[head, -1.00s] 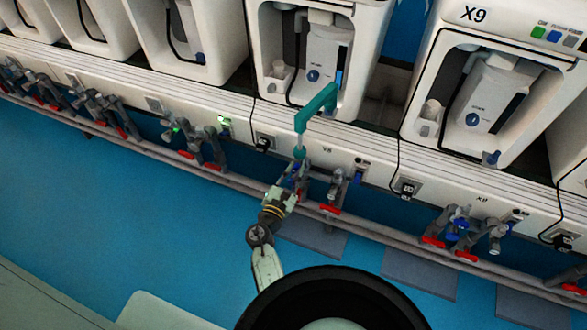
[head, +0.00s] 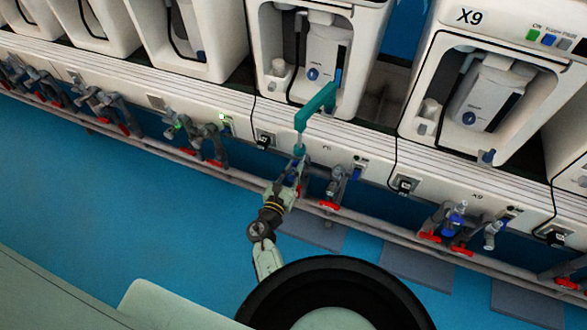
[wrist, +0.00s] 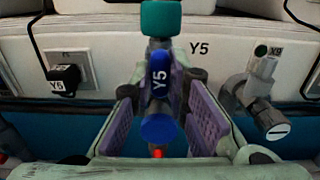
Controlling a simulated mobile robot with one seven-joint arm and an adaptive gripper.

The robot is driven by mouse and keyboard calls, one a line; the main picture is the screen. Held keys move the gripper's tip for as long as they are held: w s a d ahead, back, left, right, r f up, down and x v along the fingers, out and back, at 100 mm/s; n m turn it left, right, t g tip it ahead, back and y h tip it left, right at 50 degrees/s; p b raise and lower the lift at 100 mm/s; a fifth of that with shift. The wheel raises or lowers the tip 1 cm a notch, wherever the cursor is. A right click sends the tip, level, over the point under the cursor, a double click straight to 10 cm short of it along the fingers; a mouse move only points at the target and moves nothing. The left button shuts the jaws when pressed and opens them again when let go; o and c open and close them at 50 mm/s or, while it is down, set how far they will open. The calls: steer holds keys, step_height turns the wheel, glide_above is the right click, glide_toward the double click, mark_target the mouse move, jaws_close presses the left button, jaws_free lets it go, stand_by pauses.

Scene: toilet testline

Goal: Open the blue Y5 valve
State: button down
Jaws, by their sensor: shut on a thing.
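The blue Y5 valve (wrist: 159,85) stands in the middle of the wrist view, its Y5 label facing me and a round blue end below. The purple pads of my gripper (wrist: 158,100) lie on either side of it, and the gripper is shut on it. A teal fitting (wrist: 161,18) sits just above the valve. In the head view my gripper (head: 291,178) is at the pipe row below the teal elbow pipe (head: 317,106). The valve is mostly hidden by the gripper there.
A grey valve (wrist: 256,92) stands close on the right, and a black plug (wrist: 67,76) is on the panel at left. Red-handled valves (head: 330,205) line the pipe rail. White toilet units (head: 318,55) stand above. The blue floor (head: 110,200) in front is clear.

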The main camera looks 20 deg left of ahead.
steer(key=shift+w+r, duration=0.1)
steer(key=c, duration=1.6)
jaws_free()
steer(key=shift+o, duration=0.2)
step_height(320, 180, up, 10)
steer(key=shift+f, duration=0.1)
